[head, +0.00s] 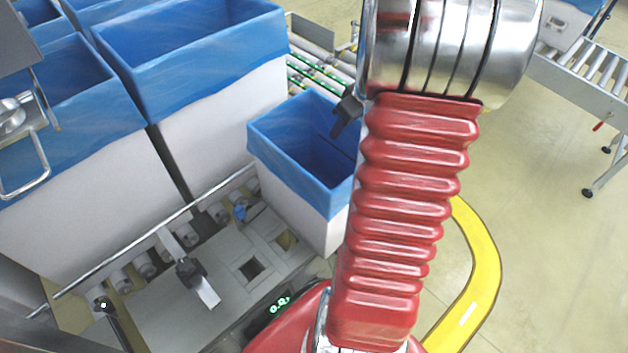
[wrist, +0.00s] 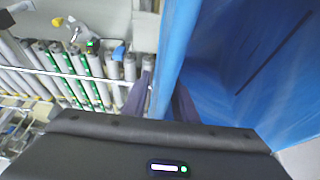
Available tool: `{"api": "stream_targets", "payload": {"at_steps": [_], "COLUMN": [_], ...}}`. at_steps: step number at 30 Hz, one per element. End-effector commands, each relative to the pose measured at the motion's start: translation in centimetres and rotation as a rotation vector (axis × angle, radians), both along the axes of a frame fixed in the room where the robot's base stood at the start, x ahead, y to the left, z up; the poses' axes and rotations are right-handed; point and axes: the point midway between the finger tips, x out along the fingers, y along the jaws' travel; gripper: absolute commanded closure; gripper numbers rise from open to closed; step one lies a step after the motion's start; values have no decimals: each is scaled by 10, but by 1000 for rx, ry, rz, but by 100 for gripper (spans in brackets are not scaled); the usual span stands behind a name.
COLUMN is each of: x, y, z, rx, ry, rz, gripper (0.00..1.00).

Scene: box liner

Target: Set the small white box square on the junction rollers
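The small white box (head: 315,219) with a blue liner (head: 272,138) folded over its rim stands in the middle of the head view, open at the top and upright as far as I see. My arm hides its right side. My gripper (head: 346,117) is at its far rim, mostly hidden behind my wrist. In the wrist view my gripper's two dark fingers (wrist: 162,98) lie on either side of the blue-lined wall (wrist: 173,55), close against it. The junction rollers (wrist: 85,75) show left of the box in the wrist view; what lies under the box is hidden.
Large white boxes with blue liners (head: 200,55) stand at the left. A grey plate (head: 180,310) with small rollers and a green display is in front of them.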

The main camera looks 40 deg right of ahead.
Motion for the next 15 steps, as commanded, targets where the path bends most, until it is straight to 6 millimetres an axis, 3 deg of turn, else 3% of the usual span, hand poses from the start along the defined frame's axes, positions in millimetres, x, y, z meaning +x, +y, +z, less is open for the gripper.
{"api": "stream_targets", "payload": {"at_steps": [12, 15], "x": [0, 0], "y": [0, 0], "z": [-2, -2], "rx": [0, 0], "ry": [0, 0], "rz": [0, 0], "gripper": [74, 81]}}
